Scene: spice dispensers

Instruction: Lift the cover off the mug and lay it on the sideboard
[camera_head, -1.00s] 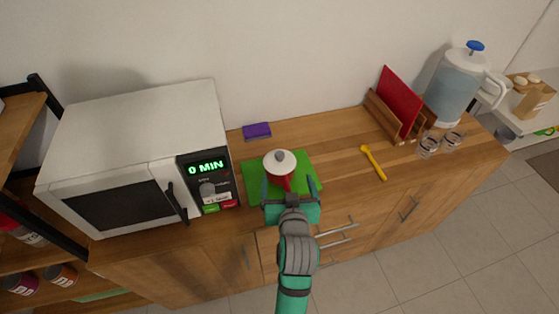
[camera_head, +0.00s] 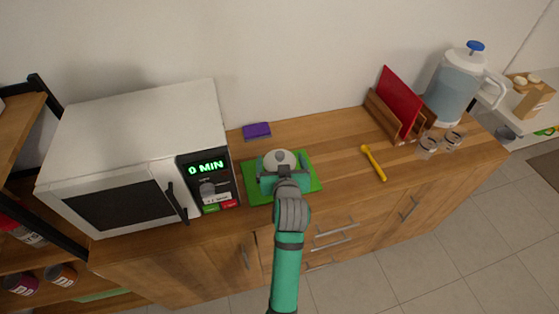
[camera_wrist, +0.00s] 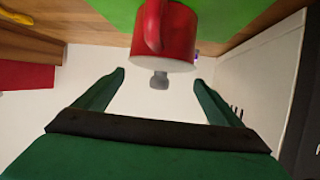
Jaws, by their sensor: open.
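The red mug (camera_wrist: 178,32) stands on the green board (camera_head: 308,187); in the head view its body is hidden behind my gripper. Its pale cover (camera_head: 280,156) with a grey knob is on the mug. In the wrist view, which looks upside down, the knob (camera_wrist: 159,80) lies between my fingertips with a gap on each side. My gripper (camera_head: 281,172) is open and empty, right at the mug. The wooden sideboard (camera_head: 335,148) carries all of this.
A white microwave (camera_head: 140,115) stands close on the left. A purple sponge-like block (camera_head: 257,130) lies behind the board. To the right are a yellow utensil (camera_head: 374,163), a rack with a red board (camera_head: 400,100), glass jars (camera_head: 428,145) and a water jug (camera_head: 455,85). Bare wood lies right of the green board.

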